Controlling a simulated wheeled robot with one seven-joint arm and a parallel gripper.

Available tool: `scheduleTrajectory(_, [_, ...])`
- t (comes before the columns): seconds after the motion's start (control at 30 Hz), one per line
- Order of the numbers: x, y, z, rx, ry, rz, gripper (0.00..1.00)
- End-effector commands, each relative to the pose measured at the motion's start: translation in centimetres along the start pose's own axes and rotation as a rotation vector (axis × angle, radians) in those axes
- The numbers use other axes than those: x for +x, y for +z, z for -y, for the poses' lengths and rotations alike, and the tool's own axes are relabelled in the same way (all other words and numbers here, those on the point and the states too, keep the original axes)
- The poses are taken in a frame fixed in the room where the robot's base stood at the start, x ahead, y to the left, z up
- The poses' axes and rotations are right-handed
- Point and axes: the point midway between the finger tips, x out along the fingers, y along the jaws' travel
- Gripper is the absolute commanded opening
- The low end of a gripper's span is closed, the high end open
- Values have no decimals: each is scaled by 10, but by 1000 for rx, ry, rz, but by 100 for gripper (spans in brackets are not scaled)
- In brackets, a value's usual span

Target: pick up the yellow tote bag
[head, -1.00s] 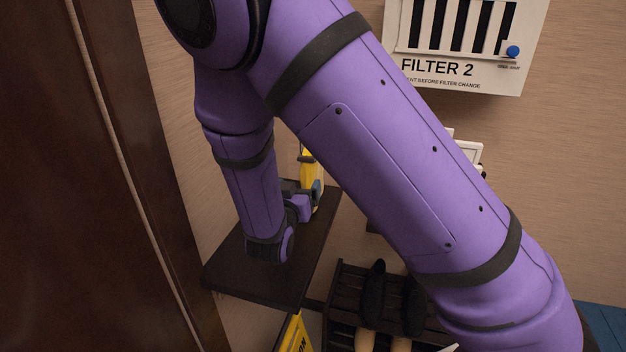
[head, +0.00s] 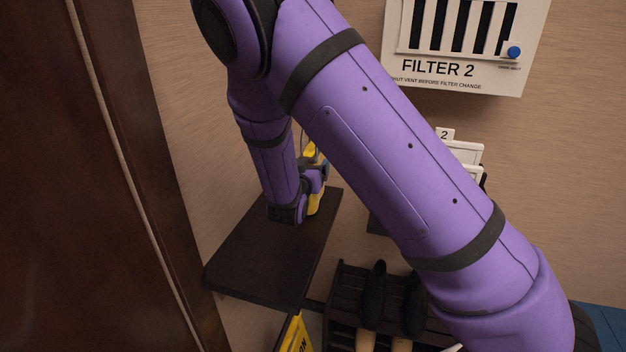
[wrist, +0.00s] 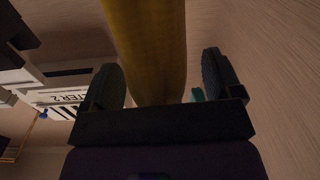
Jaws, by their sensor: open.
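The yellow tote bag (head: 316,196) stands on the dark shelf, mostly hidden behind my purple arm in the head view. In the wrist view the yellow bag (wrist: 150,50) fills the upper middle and comes down between the two dark fingers of my gripper (wrist: 168,85). The fingers are apart, with a gap on each side of the bag. In the head view my gripper (head: 322,172) is small and partly hidden at the bag.
The dark shelf (head: 260,260) has bare room in front of the bag. A dark wooden panel (head: 80,200) stands at the left. A rack with shoes (head: 374,295) is below right. A white filter panel (head: 460,50) hangs on the wall.

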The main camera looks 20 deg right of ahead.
Motion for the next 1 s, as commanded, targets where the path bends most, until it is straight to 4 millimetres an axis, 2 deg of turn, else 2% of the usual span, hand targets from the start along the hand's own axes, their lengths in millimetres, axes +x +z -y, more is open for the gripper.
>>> scheduleTrajectory(0.17, [0,0,0,0,0,0,85])
scheduleTrajectory(0.2, [0,0,0,0,0,0,80])
scheduleTrajectory(0.53, [0,0,0,0,0,0,4])
scheduleTrajectory(1.0, [7,-6,-2,3,2,-2,3])
